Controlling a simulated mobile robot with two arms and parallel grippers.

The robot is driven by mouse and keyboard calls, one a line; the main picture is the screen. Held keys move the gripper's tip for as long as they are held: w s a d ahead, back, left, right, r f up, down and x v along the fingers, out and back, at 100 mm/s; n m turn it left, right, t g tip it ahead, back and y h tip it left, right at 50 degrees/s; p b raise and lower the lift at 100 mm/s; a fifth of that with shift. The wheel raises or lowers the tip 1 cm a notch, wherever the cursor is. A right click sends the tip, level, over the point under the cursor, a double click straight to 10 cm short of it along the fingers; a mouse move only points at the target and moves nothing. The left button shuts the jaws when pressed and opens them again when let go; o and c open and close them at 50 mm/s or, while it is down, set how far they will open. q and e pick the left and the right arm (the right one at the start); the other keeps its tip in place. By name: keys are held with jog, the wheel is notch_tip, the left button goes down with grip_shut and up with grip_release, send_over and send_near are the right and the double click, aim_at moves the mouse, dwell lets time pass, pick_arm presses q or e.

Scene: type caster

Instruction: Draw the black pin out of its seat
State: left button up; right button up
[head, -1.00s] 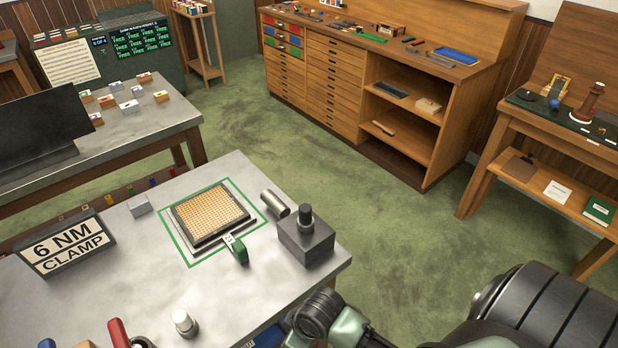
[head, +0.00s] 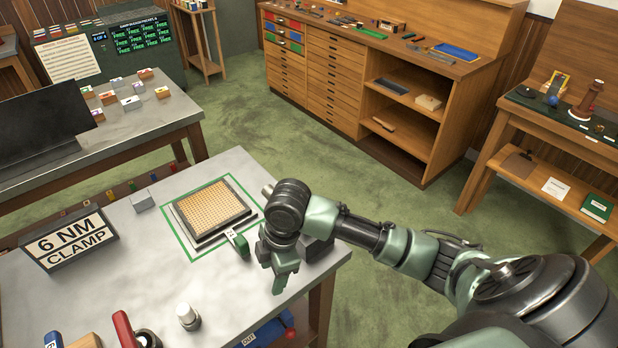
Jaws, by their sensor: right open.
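The dark grey block (head: 318,247) stands near the right edge of the metal table and is mostly covered by my right arm. The dark upright pin that stood in the top of this block is hidden behind my wrist, so I cannot see how it sits now. My right gripper (head: 279,284) is open, pointing down over the table just left of the block, with no object visible in it. My left gripper is not in view.
A grid plate (head: 212,207) lies inside a green outline, with a green-handled tagged piece (head: 240,244) at its corner. A "6 NM CLAMP" sign (head: 69,240) stands left. A white-topped cylinder (head: 188,316) and a red-handled tool (head: 125,330) are at the front.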

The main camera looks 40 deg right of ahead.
jog(key=w+d+r+n, duration=0.1)
jog(key=w+d+r, duration=0.1)
jog(key=d+r, duration=0.2)
jog(key=w+d+r+n+g, duration=0.1)
jog(key=w+d+r, duration=0.2)
jog(key=d+r, duration=0.2)
jog(key=w+d+r, duration=0.3)
jog(key=d+r, duration=0.2)
jog(key=d, duration=0.1)
jog(key=shift+d+n+h, duration=0.3)
jog(key=shift+n, duration=0.1)
jog(key=f, duration=0.2)
jog(key=f+p, duration=0.1)
jog(key=f, duration=0.1)
jog(key=f+p, duration=0.1)
jog(key=f, duration=0.1)
jog(key=shift+a+f, duration=0.25)
jog(key=shift+a, duration=0.15)
jog(key=shift+a+f, duration=0.1)
jog(key=shift+f, duration=0.45)
grip_shut()
